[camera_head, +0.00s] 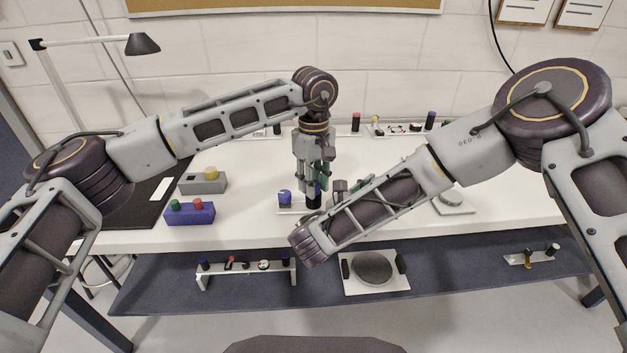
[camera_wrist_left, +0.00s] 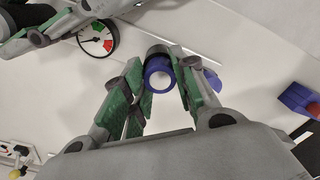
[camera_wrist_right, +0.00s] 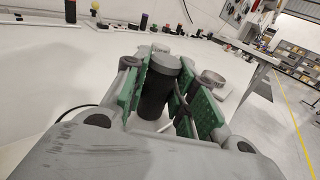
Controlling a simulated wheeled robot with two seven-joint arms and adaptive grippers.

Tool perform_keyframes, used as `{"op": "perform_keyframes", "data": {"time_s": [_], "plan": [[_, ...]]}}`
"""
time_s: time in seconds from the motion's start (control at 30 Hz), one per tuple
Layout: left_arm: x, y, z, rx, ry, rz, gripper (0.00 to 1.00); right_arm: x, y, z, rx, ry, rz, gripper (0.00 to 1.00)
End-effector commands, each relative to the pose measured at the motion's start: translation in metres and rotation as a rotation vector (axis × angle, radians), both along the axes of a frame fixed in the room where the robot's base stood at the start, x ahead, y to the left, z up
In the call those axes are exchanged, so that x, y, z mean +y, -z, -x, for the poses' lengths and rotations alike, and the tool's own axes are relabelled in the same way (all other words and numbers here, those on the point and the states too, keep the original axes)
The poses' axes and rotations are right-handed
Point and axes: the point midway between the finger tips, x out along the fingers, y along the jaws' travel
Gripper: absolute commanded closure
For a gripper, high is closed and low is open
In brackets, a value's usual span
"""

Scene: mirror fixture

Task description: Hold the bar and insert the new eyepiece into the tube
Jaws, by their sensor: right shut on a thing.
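My left gripper (camera_head: 314,184) points down over the bench. In the left wrist view a black cylinder with a blue ring (camera_wrist_left: 158,77) stands between its two fingers (camera_wrist_left: 160,72); whether they press on it is not clear. The head view shows a black upright piece (camera_head: 313,201) under this gripper. My right gripper (camera_wrist_right: 164,82) is shut on a thick black cylinder with a grey top, the bar (camera_wrist_right: 155,93). In the head view my right forearm hides much of this grip. A blue knob-like piece (camera_head: 284,197) sits just left of the left gripper.
A blue block (camera_head: 190,214) with green and red pegs and a grey box (camera_head: 202,184) with a yellow top stand at the left. A round gauge (camera_wrist_left: 97,39) lies close by. Small parts line the back edge. A lower shelf (camera_head: 250,300) holds more parts. Open white bench lies between.

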Motion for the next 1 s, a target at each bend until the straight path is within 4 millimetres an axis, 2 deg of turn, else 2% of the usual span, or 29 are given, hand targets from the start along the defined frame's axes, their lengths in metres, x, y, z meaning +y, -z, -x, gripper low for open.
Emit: {"op": "perform_keyframes", "data": {"time_s": [0.03, 0.2, 0.67, 0.87, 1.0], "plan": [[0.0, 0.0, 0.0, 0.0, 0.0, 0.0, 0.66, 0.0, 0.0, 0.0, 0.0, 0.0, 0.0, 1.0], [0.0, 0.0, 0.0, 0.0, 0.0, 0.0, 0.47, 0.0, 0.0, 0.0, 0.0, 0.0, 0.0, 1.0], [0.0, -0.005, 0.0, -0.001, 0.0, 0.0, 0.47, 0.0, 0.0, 0.0, 0.0, 0.0, 0.0, 1.0], [-0.001, -0.022, 0.0, -0.002, 0.0, 0.002, 0.47, 0.0, 0.0, 0.0, 0.0, 0.0, 0.0, 1.0], [-0.001, -0.041, -0.001, -0.003, 0.0, 0.001, 0.47, 0.0, 0.0, 0.0, 0.0, 0.0, 0.0, 1.0]]}}
